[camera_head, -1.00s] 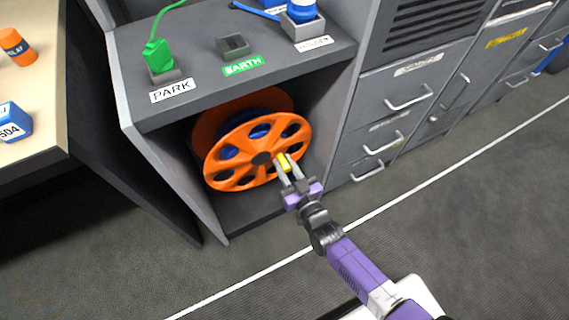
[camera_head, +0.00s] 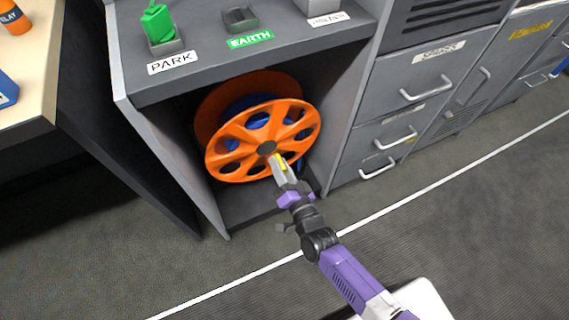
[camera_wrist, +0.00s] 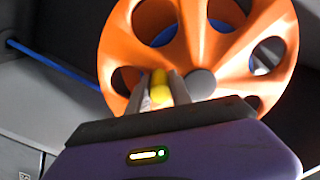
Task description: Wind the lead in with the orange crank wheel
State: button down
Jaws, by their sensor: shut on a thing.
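The orange crank wheel (camera_head: 236,144) stands in the open bay of the grey cabinet, with a dark hub and several oval holes. It fills the upper part of the wrist view (camera_wrist: 190,45). My gripper (camera_head: 281,166) is in front of the wheel, shut on its yellow handle (camera_wrist: 160,88), just below and right of the hub in the head view. The blue lead (camera_head: 243,103) shows on the reel behind the wheel's face. In the wrist view, a stretch of blue lead (camera_wrist: 50,62) runs off to the left.
A green plug (camera_head: 157,22) sits in the PARK socket (camera_head: 165,46) on the cabinet top, beside an empty EARTH socket (camera_head: 240,19). Drawers with bar handles (camera_head: 425,92) stand right of the bay. The bay's side walls flank the wheel. The floor in front is clear.

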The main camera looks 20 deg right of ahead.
aim_at(248, 162)
jog(key=a+m, duration=0.1)
jog(key=m, duration=0.1)
jog(key=a+m+b, duration=0.1)
jog(key=m, duration=0.1)
jog(key=shift+a+f+m, duration=0.3)
jog(key=shift+a+f, duration=0.05)
jog(key=shift+a, duration=0.05)
jog(key=a+m, duration=0.1)
jog(key=a+m+b, duration=0.1)
jog(key=m, duration=0.1)
jog(key=shift+r+m, duration=0.3)
jog(key=a+m, duration=0.1)
jog(key=m, duration=0.1)
jog(key=a+r+m, duration=0.1)
jog(key=m, duration=0.1)
jog(key=shift+r, duration=0.2)
jog(key=shift+a+r+m, duration=0.3)
jog(key=shift+r+m, duration=0.1)
jog(key=shift+m, duration=0.45)
jog(key=shift+a+r+m, duration=0.3)
jog(key=shift+r+m, duration=0.05)
jog(key=shift+m, duration=0.5)
jog(key=c, duration=1.5)
grip_release()
jog(key=shift+o, duration=0.2)
jog(key=s, duration=0.8)
jog(key=shift+p, duration=0.45)
